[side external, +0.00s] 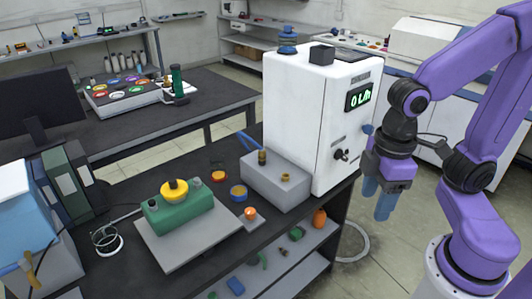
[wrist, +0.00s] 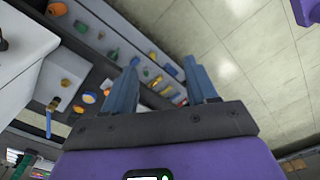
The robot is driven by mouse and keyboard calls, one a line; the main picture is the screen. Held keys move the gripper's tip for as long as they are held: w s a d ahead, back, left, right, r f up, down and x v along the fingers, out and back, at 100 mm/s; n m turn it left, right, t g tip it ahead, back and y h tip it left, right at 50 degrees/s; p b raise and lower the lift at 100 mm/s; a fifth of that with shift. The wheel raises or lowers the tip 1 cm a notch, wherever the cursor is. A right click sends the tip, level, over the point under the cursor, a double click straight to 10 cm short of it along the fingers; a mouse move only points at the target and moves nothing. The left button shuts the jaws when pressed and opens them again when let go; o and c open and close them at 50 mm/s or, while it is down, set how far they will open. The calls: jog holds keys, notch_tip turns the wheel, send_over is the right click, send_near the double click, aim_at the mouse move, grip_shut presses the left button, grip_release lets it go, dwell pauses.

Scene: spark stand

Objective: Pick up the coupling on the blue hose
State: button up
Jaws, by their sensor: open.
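The brass coupling (side external: 262,157) stands on the top of a grey block beside the white machine. The blue hose (side external: 247,140) runs from it toward the back left. In the wrist view the coupling (wrist: 52,104) and the blue hose (wrist: 48,123) are small at the far left. My gripper (side external: 378,198) hangs fingers down to the right of the white machine, beyond the bench edge and well apart from the coupling. Its two blue fingers (wrist: 160,72) are spread, with nothing between them.
The white machine (side external: 300,110) with a green display stands between my gripper and the grey block (side external: 268,185), which also bears a brass fitting (side external: 286,177). A green box with a yellow knob (side external: 174,190) is at left on the bench. Small items lie on lower shelves.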

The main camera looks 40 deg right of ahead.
jog(key=w+a+r+m, duration=0.2)
jog(key=w+a+m, duration=0.15)
jog(key=w, duration=0.45)
jog(key=w+a+r+m, duration=0.2)
jog(key=w+m, duration=0.3)
jog(key=w, duration=0.3)
jog(key=m, duration=2)
send_over(262, 150)
notch_tip(262, 150, down, 4)
notch_tip(262, 150, down, 17)
jog(key=shift+r, duration=0.15)
grip_shut()
